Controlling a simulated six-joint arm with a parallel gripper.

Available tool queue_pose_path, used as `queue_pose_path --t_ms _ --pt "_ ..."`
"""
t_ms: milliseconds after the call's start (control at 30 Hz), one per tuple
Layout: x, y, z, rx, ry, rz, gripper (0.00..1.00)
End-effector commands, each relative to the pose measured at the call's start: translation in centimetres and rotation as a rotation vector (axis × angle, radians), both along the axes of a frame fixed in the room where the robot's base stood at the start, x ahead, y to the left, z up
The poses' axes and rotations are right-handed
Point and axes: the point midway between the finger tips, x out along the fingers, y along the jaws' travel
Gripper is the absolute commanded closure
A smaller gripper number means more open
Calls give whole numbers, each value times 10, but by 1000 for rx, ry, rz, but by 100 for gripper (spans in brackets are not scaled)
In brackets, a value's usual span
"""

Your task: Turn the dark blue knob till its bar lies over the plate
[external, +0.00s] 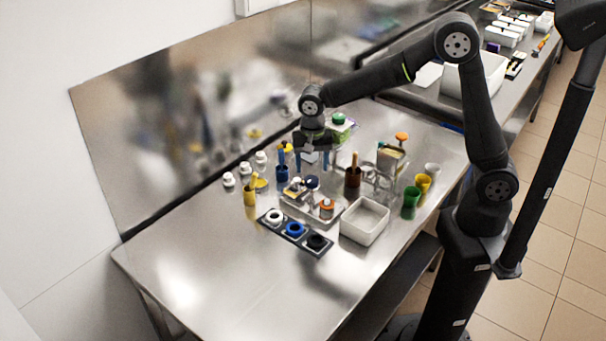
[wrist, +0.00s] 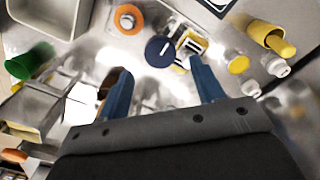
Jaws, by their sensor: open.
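The dark blue knob (external: 312,183) is a round disc on the metal tray near the middle of the bench. In the wrist view the dark blue knob (wrist: 159,52) shows its round top with a short pale mark pointing toward the upper right. Its bar and the plate cannot be told apart clearly. A yellow-and-metal block (wrist: 190,41) sits just right of the knob and may be related. My gripper (external: 312,167) is above the knob, fingers pointing down. In the wrist view my gripper (wrist: 162,83) is open and empty, its blue fingers apart, with the knob beyond them.
An orange knob (wrist: 129,19) is close by on the tray. A blue cup (external: 282,173), a brown cup (external: 352,181) and a yellow cup (external: 250,197) stand around it. A white bin (external: 365,221) is in front. The bench's near left is clear.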

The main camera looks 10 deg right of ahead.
Motion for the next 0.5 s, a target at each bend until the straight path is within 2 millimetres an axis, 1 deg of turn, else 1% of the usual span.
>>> queue_pose_path --t_ms 33,200,333,500 --pt "0 0 -11 -3 1 0 39" --pt "0 0 -35 -1 1 0 39" --pt "0 0 -44 0 0 0 39" --pt "0 0 -48 1 0 1 39"
